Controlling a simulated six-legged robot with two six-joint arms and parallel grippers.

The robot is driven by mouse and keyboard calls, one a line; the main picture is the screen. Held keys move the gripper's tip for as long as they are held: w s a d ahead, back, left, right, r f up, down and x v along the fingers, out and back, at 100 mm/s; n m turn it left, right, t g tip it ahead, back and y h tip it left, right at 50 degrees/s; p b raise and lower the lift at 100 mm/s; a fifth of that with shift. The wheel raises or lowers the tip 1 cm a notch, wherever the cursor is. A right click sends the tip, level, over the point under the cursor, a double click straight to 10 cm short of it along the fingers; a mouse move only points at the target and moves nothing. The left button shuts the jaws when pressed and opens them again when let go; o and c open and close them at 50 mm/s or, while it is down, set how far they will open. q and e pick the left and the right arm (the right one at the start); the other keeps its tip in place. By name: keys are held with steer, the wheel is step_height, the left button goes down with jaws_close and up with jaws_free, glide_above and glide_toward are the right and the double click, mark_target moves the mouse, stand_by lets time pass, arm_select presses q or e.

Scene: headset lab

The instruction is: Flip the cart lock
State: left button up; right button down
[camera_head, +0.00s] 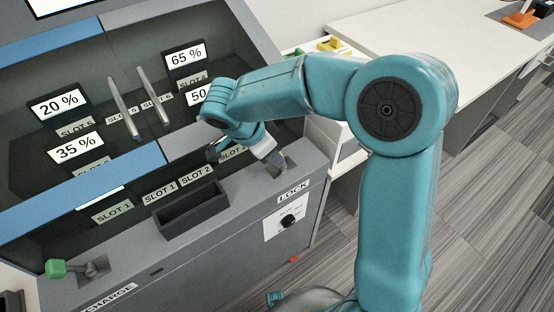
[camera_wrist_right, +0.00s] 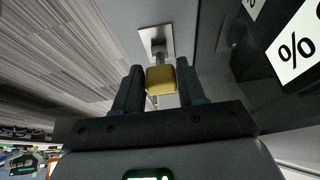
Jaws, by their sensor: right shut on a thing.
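The lock lever has a yellow knob (camera_wrist_right: 161,80) on a thin metal stem, rising from a metal plate (camera_wrist_right: 156,41) in the right wrist view. My right gripper (camera_wrist_right: 157,88) has its two dark fingers on either side of the knob and is shut on it. In the head view the right gripper (camera_head: 272,157) is at the cart's right front ledge, by the lever plate (camera_head: 288,161) above the "LOCK" label (camera_head: 293,193). There the gripper mostly hides the knob. My left gripper is not in view.
The grey cart (camera_head: 240,205) has an empty dark tray (camera_head: 191,212) on its ledge and a green-knobbed lever (camera_head: 56,268) at the left by "CHARGE". Percentage signs and slot labels stand inside the cart. A white counter (camera_head: 405,32) runs behind at the right.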

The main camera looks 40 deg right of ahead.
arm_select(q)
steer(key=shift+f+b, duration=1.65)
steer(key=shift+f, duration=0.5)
arm_select(e)
steer(key=shift+w+a+f+h, duration=0.1)
steer(key=shift+a+f+h, duration=0.25)
steer(key=shift+h, duration=0.3)
steer(key=shift+a+f+h, duration=0.1)
steer(key=shift+a+h, duration=0.3)
steer(key=shift+h, duration=0.25)
steer(key=c, duration=0.7)
jaws_free()
arm_select(q)
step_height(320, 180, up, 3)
steer(key=p, duration=0.3)
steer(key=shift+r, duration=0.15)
arm_select(e)
steer(key=v, duration=1.6)
steer(key=shift+w+a+r, duration=0.1)
steer(key=shift+w+a, duration=0.05)
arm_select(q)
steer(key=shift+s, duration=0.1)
